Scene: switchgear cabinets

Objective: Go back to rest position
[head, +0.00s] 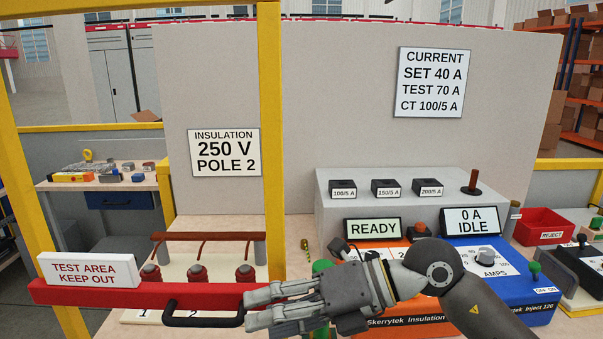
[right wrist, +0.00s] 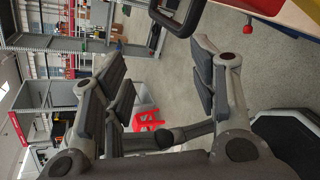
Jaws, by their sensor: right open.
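My right gripper (head: 254,308) reaches in from the lower right of the head view and points left. In the right wrist view its fingers (right wrist: 160,85) are spread apart with nothing between them. The red barrier bar (head: 215,296) carries a black handle (head: 200,320) and a "TEST AREA KEEP OUT" sign (head: 88,270). My fingertips overlap the handle's right end in the head view. In the right wrist view the handle (right wrist: 178,14) lies outside the fingers, near the top edge. My left gripper is out of view.
Behind the bar stand a red-capped test fixture (head: 198,274), an orange insulation tester (head: 385,256) and a blue current injector (head: 495,265). A yellow post (head: 271,130) rises beside my gripper. A red stool (right wrist: 147,120) stands on open floor.

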